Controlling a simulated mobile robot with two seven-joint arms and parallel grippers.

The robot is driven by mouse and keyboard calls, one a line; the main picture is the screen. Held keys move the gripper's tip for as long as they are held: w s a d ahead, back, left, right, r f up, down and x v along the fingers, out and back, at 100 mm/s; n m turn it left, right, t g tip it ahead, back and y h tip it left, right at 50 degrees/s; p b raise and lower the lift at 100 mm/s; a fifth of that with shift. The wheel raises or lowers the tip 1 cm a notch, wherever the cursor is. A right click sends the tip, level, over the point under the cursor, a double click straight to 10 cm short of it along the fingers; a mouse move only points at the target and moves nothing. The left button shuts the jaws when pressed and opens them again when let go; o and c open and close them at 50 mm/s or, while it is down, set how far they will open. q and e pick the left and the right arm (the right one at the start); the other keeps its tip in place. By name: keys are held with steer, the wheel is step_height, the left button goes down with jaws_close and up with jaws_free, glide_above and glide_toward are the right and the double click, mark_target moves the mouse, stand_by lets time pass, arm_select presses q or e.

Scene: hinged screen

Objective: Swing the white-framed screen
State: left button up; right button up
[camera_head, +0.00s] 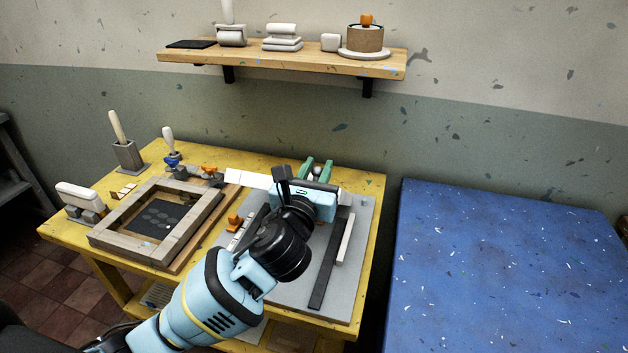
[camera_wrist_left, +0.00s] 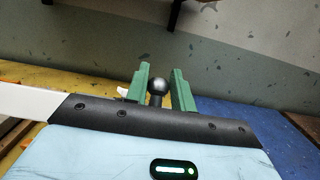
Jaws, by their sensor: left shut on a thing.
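My left gripper (camera_head: 317,171) reaches over the far part of the yellow table, its green fingers pointing away. In the left wrist view its fingers (camera_wrist_left: 161,86) are closed about a grey ball knob (camera_wrist_left: 158,86). A white bar (camera_head: 247,178) runs out to the left from behind the gripper; it also shows in the left wrist view (camera_wrist_left: 28,101). It looks like part of the white frame, but my arm and hand hide much of it, and its join to the knob is hidden. My right gripper is out of view.
A pale wooden frame with a dark panel (camera_head: 158,220) lies at the table's left. A grey board (camera_head: 292,291) carries a dark strip (camera_head: 328,271) and a white strip (camera_head: 346,240). Several tools stand behind. A loaded shelf (camera_head: 280,58) hangs above; a blue surface (camera_head: 500,270) lies right.

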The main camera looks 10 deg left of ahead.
arm_select(q)
steer(key=shift+w+r, duration=0.95)
steer(key=shift+w, duration=0.15)
steer(key=o, duration=0.9)
steer(key=shift+f, duration=0.1)
steer(key=shift+s, duration=0.1)
steer(key=shift+s+f, duration=0.1)
steer(key=shift+s, duration=0.15)
steer(key=s, duration=0.7)
steer(key=shift+a+f, duration=0.1)
steer(key=shift+f, duration=0.1)
